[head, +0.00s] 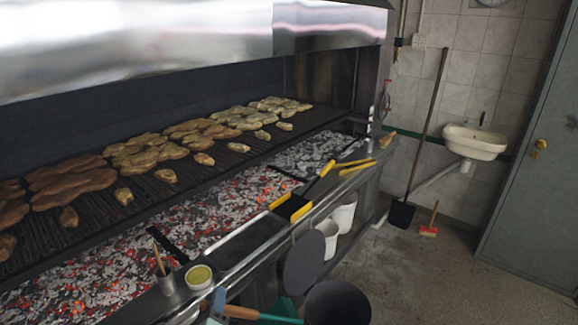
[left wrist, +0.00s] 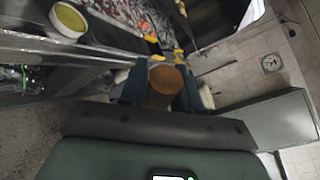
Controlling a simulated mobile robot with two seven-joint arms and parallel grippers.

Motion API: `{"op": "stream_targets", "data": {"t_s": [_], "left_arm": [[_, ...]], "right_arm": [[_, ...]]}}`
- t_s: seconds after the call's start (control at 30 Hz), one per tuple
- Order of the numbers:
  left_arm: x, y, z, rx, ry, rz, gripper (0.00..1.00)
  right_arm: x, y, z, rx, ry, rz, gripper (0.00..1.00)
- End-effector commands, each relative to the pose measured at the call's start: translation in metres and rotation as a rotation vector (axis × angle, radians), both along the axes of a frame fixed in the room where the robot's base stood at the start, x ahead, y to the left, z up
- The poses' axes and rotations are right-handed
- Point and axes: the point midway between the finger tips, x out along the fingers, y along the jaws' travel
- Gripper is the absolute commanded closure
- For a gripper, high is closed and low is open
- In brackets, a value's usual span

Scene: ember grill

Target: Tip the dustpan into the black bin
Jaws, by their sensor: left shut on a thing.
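My left gripper (head: 217,306) is at the bottom of the head view, shut on the dustpan's handle. The handle has a brown end (head: 240,312) and a teal shaft (head: 280,319) that runs right toward the black bin. A teal piece (head: 284,306), seemingly part of the dustpan, shows just left of the bin. The pan's contents cannot be made out. The black bin (head: 338,304) stands at the bottom centre, cut by the frame, with a round dark lid (head: 303,262) raised at its left. In the left wrist view the brown handle end (left wrist: 164,82) sits between my fingers. My right gripper is out of view.
The grill ledge (head: 240,270) holds a cup with a brush (head: 166,280), a bowl of yellow liquid (head: 198,276) and yellow-handled tools (head: 292,206). White buckets (head: 344,215) stand below. A shovel (head: 402,212) leans on the wall.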

Motion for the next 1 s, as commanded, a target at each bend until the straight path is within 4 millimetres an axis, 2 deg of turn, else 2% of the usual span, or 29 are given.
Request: {"op": "stream_targets", "data": {"t_s": [0.03,0.27,0.73,1.0], "left_arm": [[0.001,0.0,0.013,0.045,0.003,0.0,1.0],[0.0,0.0,0.043,0.248,0.081,0.005,1.0],[0.0,-0.001,0.109,0.659,0.235,0.009,1.0],[0.001,-0.001,0.122,0.751,0.275,0.006,1.0]], "right_arm": [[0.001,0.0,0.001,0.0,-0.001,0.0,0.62],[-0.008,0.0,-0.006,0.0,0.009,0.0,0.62],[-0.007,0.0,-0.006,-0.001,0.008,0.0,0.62],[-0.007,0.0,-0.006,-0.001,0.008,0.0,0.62]]}}
